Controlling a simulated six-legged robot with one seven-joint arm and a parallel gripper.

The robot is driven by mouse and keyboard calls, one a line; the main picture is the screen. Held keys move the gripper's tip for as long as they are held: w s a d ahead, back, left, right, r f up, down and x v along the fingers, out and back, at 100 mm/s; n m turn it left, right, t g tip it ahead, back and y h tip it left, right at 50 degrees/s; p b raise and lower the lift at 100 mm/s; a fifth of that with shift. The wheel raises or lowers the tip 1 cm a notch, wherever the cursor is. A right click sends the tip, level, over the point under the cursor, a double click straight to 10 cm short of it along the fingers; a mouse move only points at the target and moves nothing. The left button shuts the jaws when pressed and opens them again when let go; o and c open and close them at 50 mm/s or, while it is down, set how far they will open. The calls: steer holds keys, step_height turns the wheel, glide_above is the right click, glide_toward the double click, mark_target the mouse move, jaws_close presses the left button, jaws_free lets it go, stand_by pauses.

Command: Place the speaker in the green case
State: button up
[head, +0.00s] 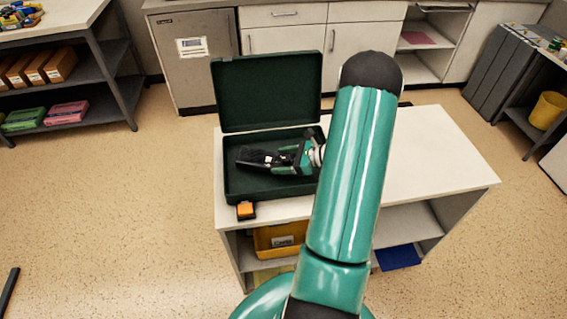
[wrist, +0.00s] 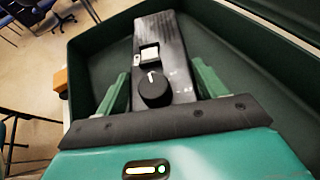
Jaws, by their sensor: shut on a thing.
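The green case (head: 267,95) stands on the white table with its lid up at the back. The speaker (head: 262,158) is a black box with a dark knob and a light switch, seen close up in the wrist view (wrist: 178,60). My gripper (head: 286,158) is inside the outline of the case, its two green fingers (wrist: 160,88) on either side of the speaker and shut on it. The speaker lies over the case floor; I cannot tell whether it touches the floor. My arm covers the right edge of the case.
A small orange and black object (head: 246,210) is on the table at the case's front edge. The white tabletop (head: 435,160) is clear to the right. A yellow bin (head: 280,238) sits on the shelf below. Cabinets stand behind the table.

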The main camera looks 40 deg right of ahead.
steer(key=shift+f, duration=0.65)
steer(key=o, duration=1.4)
steer(key=shift+f, duration=0.2)
steer(key=shift+s, duration=0.1)
